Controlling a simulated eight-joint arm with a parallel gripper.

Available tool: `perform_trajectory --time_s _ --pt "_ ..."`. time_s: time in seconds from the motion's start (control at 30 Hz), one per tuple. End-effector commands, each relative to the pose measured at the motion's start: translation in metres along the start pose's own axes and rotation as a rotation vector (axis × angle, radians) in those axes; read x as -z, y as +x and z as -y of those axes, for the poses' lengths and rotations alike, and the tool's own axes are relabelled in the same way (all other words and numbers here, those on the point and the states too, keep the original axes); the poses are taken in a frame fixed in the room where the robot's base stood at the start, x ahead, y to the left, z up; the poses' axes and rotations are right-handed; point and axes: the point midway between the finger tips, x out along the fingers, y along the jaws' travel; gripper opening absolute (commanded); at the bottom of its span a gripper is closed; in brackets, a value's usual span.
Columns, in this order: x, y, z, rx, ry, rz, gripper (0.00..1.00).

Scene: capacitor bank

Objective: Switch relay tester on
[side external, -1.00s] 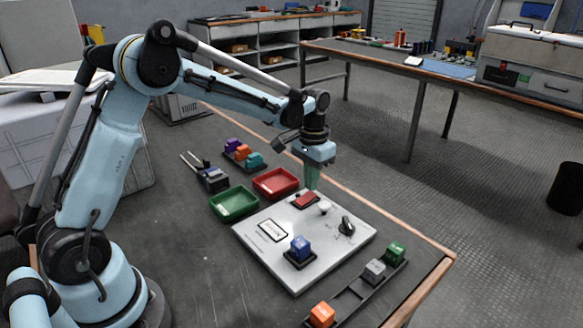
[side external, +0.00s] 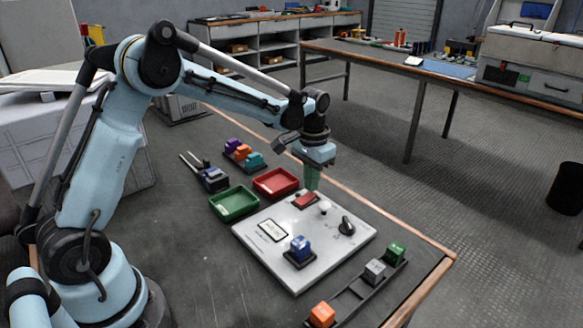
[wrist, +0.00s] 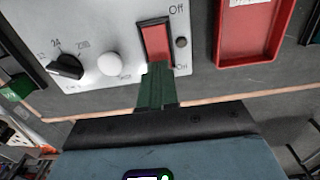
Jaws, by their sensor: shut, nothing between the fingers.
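The relay tester is a white panel (side external: 262,252) on the table. Its red rocker switch (side external: 304,202) is at the far end; in the wrist view the red rocker (wrist: 156,38) sits in a dark frame between the labels Off and On. My gripper (side external: 312,187) is shut and empty. In the wrist view its green fingertips (wrist: 158,70) are at the On end of the rocker and hide that end; I cannot tell whether they press it. A round white lamp (wrist: 111,64) and a black knob (wrist: 66,66) are left of the switch. A small display (side external: 273,230) is on the panel.
A blue block (side external: 300,247) sits on the panel. A red tray (side external: 276,183) and a green tray (side external: 234,203) stand beside it. A rail with orange, grey (side external: 375,270) and green blocks lies at the near right. The wooden table edge (side external: 420,238) runs close by.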

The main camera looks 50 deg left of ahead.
Motion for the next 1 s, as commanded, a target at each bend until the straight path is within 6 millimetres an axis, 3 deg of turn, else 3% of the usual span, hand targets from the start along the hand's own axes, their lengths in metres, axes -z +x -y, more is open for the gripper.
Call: perform_trajectory --time_s 1.0 --pt "0.0 0.014 0.0 0.0 0.0 0.0 0.0"
